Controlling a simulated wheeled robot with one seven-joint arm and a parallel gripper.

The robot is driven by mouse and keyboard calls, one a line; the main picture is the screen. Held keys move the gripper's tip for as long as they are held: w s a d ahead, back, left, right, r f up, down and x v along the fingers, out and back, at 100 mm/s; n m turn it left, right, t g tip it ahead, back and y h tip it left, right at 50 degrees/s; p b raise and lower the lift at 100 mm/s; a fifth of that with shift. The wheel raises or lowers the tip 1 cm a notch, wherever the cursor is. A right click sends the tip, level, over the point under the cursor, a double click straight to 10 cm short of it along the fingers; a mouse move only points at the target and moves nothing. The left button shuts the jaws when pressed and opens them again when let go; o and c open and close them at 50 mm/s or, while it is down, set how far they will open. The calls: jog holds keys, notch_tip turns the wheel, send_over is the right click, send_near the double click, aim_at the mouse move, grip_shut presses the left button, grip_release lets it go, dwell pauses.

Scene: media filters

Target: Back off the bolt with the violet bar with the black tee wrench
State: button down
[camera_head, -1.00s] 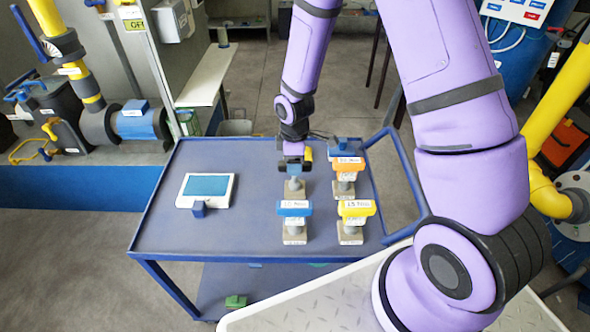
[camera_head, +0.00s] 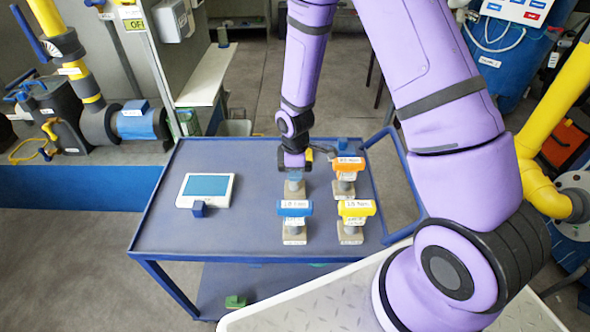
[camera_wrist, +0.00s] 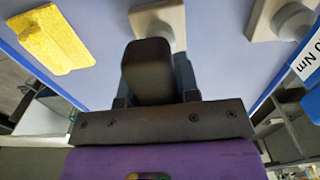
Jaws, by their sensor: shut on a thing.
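My gripper (camera_head: 294,170) is low over the cart, above a stand (camera_head: 294,190) in the back row, left of the orange tee wrench. In the wrist view a black block (camera_wrist: 150,70), which looks like the black tee wrench's handle, sits between the fingers. My gripper is shut on it. The stand's pale base (camera_wrist: 160,14) shows just past the block; whether the wrench still rests in it is hidden. The head view hides the black wrench behind my gripper. I cannot make out a bolt with a violet bar in either view.
Close by stand a blue wrench (camera_head: 294,208), a yellow wrench (camera_head: 356,208), an orange wrench (camera_head: 347,164) and a dark blue piece (camera_head: 347,144). A white tablet-like panel (camera_head: 207,190) lies left. A yellow block (camera_wrist: 50,40) shows in the wrist view.

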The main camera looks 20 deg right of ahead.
jog(key=shift+r, duration=0.1)
jog(key=shift+r, duration=4.95)
jog(key=c, duration=1.4)
grip_release()
jog(key=shift+w, duration=0.1)
grip_shut()
